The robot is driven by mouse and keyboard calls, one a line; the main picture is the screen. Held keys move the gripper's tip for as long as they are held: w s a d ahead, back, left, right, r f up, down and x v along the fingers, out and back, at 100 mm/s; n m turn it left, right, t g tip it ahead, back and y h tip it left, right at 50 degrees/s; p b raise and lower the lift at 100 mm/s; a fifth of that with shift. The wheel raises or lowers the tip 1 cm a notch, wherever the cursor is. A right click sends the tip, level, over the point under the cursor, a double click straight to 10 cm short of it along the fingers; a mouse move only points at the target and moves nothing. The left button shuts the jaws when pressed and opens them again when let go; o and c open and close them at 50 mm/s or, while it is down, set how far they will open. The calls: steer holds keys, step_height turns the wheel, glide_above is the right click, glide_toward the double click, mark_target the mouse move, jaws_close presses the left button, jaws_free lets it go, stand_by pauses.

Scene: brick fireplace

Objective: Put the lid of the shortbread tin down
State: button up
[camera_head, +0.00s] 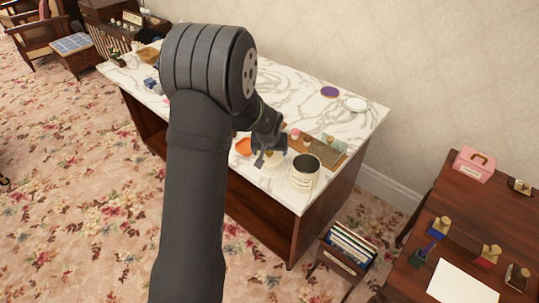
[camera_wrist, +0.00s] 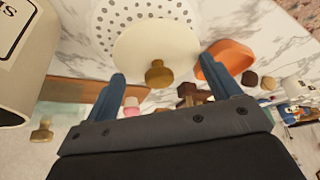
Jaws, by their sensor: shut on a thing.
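The round cream lid with a brass knob (camera_wrist: 150,40) is between the two blue fingers of my gripper (camera_wrist: 168,68), which are shut on it. In the wrist view it lies over a white disc dotted with holes (camera_wrist: 103,22); any gap between the two is hard to judge. The open cream shortbread tin (camera_head: 304,176) stands upright on the marble counter, just right of my gripper (camera_head: 268,157) in the head view. It also shows at the left edge of the wrist view (camera_wrist: 22,60), with part of its lettering. My arm hides some of the counter.
An orange dish (camera_head: 243,147) is close to my gripper on the left. Small knobbed pieces and a wooden board (camera_head: 334,161) lie behind the tin. A purple disc (camera_head: 330,92) and a white disc (camera_head: 356,104) lie at the back. Bare marble (camera_head: 300,103) lies between.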

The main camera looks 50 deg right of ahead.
steer(key=shift+f, duration=0.95)
steer(key=o, duration=0.9)
steer(key=shift+f, duration=0.15)
steer(key=v, duration=1.2)
steer(key=shift+r, duration=0.2)
steer(key=x, duration=1.2)
steer(key=shift+f, duration=0.25)
steer(key=shift+r, duration=0.2)
